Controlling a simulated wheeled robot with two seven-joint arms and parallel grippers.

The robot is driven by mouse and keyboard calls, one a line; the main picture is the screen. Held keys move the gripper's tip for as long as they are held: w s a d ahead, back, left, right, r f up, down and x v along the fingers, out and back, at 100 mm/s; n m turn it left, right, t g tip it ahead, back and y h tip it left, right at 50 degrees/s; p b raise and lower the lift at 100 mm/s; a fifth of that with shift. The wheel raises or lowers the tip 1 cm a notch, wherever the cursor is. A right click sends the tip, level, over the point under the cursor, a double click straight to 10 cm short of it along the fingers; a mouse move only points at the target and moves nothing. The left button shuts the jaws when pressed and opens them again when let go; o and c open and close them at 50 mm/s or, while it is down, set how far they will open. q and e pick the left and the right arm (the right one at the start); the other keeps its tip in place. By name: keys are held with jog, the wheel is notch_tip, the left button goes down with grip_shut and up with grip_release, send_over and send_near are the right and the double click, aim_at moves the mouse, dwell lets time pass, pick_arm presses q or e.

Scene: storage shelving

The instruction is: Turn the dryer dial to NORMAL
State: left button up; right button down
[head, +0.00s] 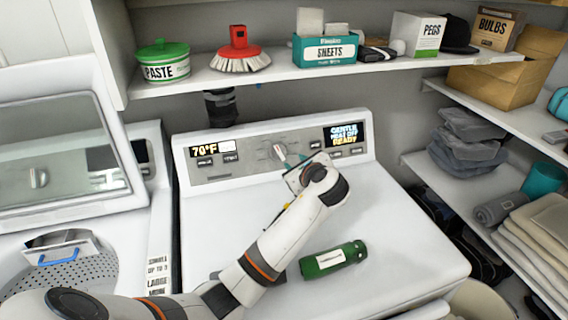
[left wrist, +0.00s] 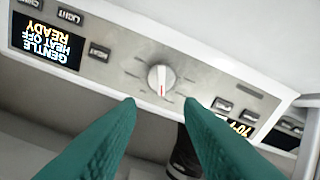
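The dryer (head: 235,215) is white with a grey control panel along its back. The dial (head: 279,151) is a pale round knob in the middle of the panel; it also shows in the left wrist view (left wrist: 161,79), with a red mark on its handle and tick marks around it. The display (head: 345,134) reads "GENTLE HEAT OFF READY", and it shows upside down in the left wrist view (left wrist: 47,45). My left gripper (head: 286,163) has teal fingers, spread apart and empty, just short of the dial (left wrist: 160,103). My right gripper is not in view.
A green bottle (head: 333,259) lies on the dryer top. A shelf (head: 190,84) above holds a paste tub (head: 162,62), a red brush (head: 239,52) and a sheets box (head: 325,50). An open washer (head: 75,255) stands at left. Right shelves hold folded cloths (head: 545,225).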

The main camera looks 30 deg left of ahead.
aim_at(281, 153)
pick_arm(q)
jog(key=x, duration=0.6)
jog(key=p+x, duration=0.1)
jog(key=x, duration=0.5)
jog(key=shift+f, duration=0.25)
grip_shut()
